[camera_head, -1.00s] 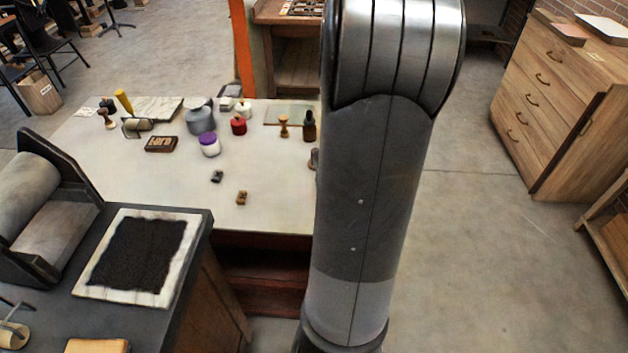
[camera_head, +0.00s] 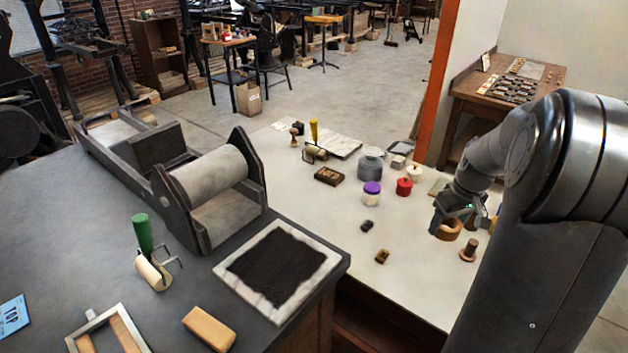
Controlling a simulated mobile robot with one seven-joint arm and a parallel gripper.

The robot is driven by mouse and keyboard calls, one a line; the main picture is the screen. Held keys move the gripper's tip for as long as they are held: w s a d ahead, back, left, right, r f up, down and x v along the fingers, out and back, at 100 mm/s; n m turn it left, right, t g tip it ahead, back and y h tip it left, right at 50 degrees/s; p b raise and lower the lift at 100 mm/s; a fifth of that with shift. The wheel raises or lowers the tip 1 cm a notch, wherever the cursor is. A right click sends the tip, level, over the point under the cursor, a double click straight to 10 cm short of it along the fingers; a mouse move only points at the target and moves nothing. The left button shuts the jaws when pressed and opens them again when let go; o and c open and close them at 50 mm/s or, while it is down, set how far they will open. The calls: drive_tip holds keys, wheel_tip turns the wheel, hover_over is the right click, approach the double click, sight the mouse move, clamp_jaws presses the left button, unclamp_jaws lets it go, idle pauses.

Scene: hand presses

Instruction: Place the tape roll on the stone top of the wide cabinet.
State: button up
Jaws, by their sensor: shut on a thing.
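My gripper (camera_head: 454,217) is at the right, over the right part of the pale-topped cabinet (camera_head: 428,283). It is shut on a brown, ring-shaped tape roll (camera_head: 448,231), which hangs under the jaws. The jaws partly hide the roll, and I cannot tell its exact height above the surface. A dark grey top (camera_head: 90,215) on a broad wooden base fills the left foreground. I cannot tell for certain which of the two tops is the stone one.
The dark top bears a roller press (camera_head: 212,190), a green-handled roller (camera_head: 143,236), a framed black slab (camera_head: 287,268) and a wooden block (camera_head: 209,328). Jars, including a purple-lidded one (camera_head: 371,193), stand on the pale top. Its front middle is mostly clear. An orange post (camera_head: 436,85) rises behind.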

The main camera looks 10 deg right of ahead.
drive_tip(key=w+a+r+n, duration=0.35)
drive_tip(key=w+a, duration=0.25)
drive_tip(key=a, duration=0.4)
drive_tip(key=w+a+r+n+y, duration=0.15)
drive_tip(key=w+a+r, duration=0.3)
drive_tip(key=a, duration=0.55)
drive_tip(key=w+a+r+n+h, duration=0.1)
drive_tip(key=w+a+r+n, duration=0.25)
drive_tip(key=w+a, duration=0.55)
drive_tip(key=s+a+r+n+g, duration=0.1)
drive_tip(key=s+a+r+n, duration=0.2)
drive_tip(key=a, duration=0.9)
drive_tip(key=s+a+r+n, duration=0.2)
drive_tip(key=s+a+r, duration=0.15)
drive_tip(key=a, duration=0.85)
drive_tip(key=s+a+r+n+g, duration=0.15)
drive_tip(key=a+r, duration=0.25)
drive_tip(key=a, duration=0.8)
hover_over(100, 283)
drive_tip(key=shift+n+t+y, duration=0.35)
drive_tip(key=shift+n+y, duration=0.05)
drive_tip(key=shift+y, duration=0.05)
drive_tip(key=f, duration=2.4)
drive_tip(key=shift+d, duration=0.3)
drive_tip(key=shift+f, duration=2)
